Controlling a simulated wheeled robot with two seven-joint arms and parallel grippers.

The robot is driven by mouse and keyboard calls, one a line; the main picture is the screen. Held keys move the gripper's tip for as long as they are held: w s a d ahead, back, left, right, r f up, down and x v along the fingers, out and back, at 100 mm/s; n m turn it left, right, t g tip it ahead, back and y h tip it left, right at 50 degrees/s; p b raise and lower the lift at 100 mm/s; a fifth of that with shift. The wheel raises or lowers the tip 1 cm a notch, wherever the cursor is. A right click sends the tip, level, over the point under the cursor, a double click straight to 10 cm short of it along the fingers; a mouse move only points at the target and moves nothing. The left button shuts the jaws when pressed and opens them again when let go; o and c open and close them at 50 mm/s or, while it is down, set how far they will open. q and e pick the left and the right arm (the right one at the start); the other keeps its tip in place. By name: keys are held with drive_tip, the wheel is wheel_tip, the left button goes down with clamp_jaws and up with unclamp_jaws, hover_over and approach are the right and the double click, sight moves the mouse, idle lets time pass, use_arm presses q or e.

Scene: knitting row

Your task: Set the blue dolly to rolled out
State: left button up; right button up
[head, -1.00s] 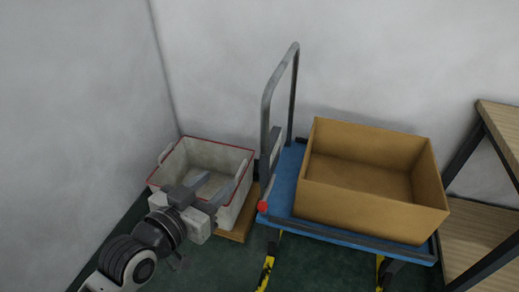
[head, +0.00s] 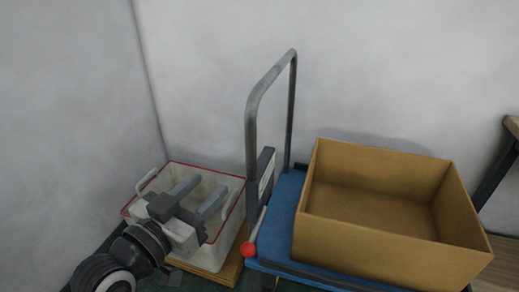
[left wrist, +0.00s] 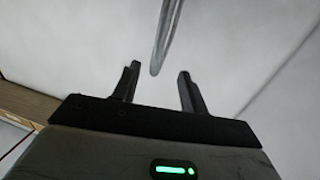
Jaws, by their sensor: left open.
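The blue dolly (head: 285,207) stands by the back wall in the head view, its deck partly covered by a cardboard box. Its grey push handle (head: 252,130) rises upright at its left end, with a red-knobbed lever (head: 249,250) at the handle's foot. My left gripper (head: 203,190) is open and empty, left of the handle and over the white bin in the picture. In the left wrist view a grey bar, likely the handle (left wrist: 168,35), shows beyond and between the open fingers (left wrist: 158,70), apart from them. My right gripper is not in view.
The open cardboard box (head: 450,225) sits on the dolly. A white bin with a red rim (head: 228,165) stands left of the dolly on a wooden base (head: 232,268). Walls close off the left and back.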

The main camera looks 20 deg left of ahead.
sight(248, 148)
use_arm(q)
drive_tip(key=w+d, duration=0.1)
drive_tip(key=w, duration=0.4)
drive_tip(key=w+d+b, duration=0.1)
drive_tip(key=w, duration=1)
drive_tip(key=shift+d+f+b, duration=0.1)
drive_tip(key=shift+d+b, duration=0.25)
drive_tip(key=shift+d, duration=0.05)
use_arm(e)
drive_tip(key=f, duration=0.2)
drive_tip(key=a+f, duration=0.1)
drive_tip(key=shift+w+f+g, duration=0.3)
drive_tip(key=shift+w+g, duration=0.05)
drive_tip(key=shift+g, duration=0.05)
use_arm(q)
clamp_jaws()
